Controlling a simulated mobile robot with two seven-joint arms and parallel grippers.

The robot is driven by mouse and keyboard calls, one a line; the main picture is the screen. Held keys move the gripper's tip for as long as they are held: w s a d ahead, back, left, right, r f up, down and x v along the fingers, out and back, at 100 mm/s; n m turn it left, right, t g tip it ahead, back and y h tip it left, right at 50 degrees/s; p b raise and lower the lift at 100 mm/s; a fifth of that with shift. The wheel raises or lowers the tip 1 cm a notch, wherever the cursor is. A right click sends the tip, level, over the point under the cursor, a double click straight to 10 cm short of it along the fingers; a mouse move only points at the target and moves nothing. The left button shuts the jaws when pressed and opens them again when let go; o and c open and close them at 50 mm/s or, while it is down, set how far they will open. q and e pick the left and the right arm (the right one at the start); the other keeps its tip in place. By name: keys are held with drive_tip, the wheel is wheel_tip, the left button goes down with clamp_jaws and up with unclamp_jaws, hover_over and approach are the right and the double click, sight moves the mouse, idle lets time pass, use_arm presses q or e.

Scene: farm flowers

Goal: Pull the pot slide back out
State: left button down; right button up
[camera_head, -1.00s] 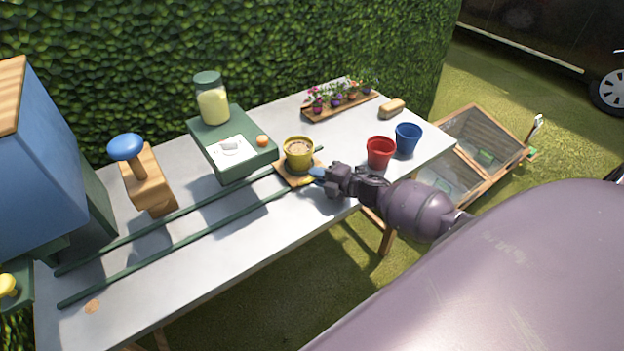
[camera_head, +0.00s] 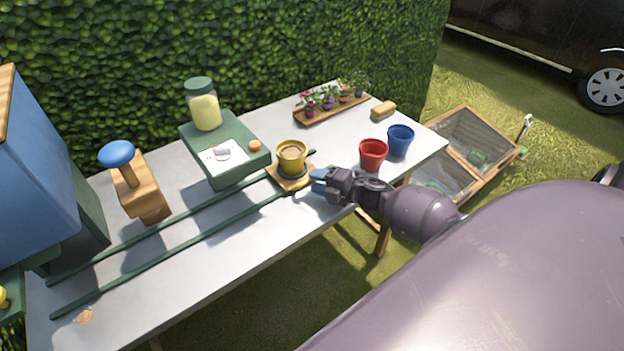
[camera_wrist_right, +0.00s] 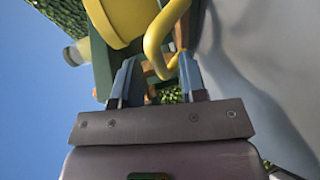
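The pot slide (camera_head: 277,182) is a small wooden board at the right end of two green rails (camera_head: 170,248). It carries a yellow pot (camera_head: 291,160) filled with brown soil. Its yellow handle (camera_head: 301,183) points toward my right gripper (camera_head: 315,180). In the right wrist view the curved handle (camera_wrist_right: 157,45) shows between and just beyond the parted blue fingertips (camera_wrist_right: 158,75). The right gripper is open; I see no clear contact with the handle. My left gripper is not in view.
A green box (camera_head: 225,165) with a jar (camera_head: 203,105) stands behind the rails. A red pot (camera_head: 373,154) and a blue pot (camera_head: 400,140) stand right of the slide. A wooden stand with a blue knob (camera_head: 117,154) is at left. The table front is clear.

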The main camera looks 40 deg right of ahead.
drive_tip(key=v, duration=0.7)
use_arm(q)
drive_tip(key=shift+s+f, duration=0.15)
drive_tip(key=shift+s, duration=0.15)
use_arm(e)
drive_tip(key=shift+v, duration=0.75)
